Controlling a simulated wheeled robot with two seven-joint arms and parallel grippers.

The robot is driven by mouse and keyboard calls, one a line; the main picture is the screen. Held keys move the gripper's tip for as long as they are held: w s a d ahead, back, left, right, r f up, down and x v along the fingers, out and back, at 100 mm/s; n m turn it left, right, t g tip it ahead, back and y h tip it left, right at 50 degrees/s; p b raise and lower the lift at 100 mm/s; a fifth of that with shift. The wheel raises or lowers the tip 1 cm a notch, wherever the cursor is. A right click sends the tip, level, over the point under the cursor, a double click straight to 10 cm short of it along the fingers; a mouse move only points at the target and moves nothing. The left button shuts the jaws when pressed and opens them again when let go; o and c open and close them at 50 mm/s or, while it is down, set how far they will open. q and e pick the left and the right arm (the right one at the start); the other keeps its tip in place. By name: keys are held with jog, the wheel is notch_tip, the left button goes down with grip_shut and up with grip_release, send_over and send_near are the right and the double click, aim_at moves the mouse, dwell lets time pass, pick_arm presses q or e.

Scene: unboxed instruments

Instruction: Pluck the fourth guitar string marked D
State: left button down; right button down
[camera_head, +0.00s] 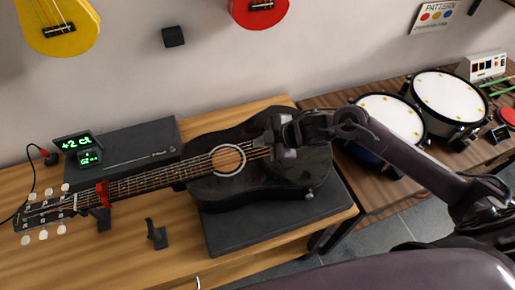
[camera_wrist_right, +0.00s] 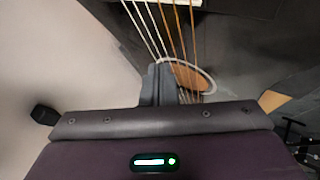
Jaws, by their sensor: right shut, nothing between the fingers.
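The black acoustic guitar (camera_head: 300,178) lies face up, its neck pointing left to the headstock (camera_head: 42,211). Its strings (camera_head: 150,181) run along the neck and over the round sound hole (camera_head: 228,159). No D mark is readable in these views. My right gripper (camera_head: 270,146) is over the body, between the sound hole and the bridge end, and hides part of the strings there. In the right wrist view its shut, empty fingers (camera_wrist_right: 164,83) are beside the strings (camera_wrist_right: 170,30), near the sound hole; contact cannot be told. My left gripper is not in view.
A dark case (camera_head: 232,232) lies under the guitar. A small tuner (camera_head: 77,145) shows green text, with a dark box (camera_head: 140,143) beside it. A red clamp (camera_head: 102,193) crosses the neck. Drums (camera_head: 447,97) stand on the right table. A yellow ukulele (camera_head: 60,35) hangs on the wall.

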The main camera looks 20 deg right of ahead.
jog(key=shift+f, duration=0.4)
jog(key=shift+f+b, duration=0.3)
jog(key=shift+b, duration=0.05)
dwell(0.5)
jog(key=shift+r, duration=0.1)
jog(key=shift+r+p, duration=0.65)
jog(key=shift+p, duration=0.1)
notch_tip(320, 180, up, 5)
jog(key=p, duration=0.5)
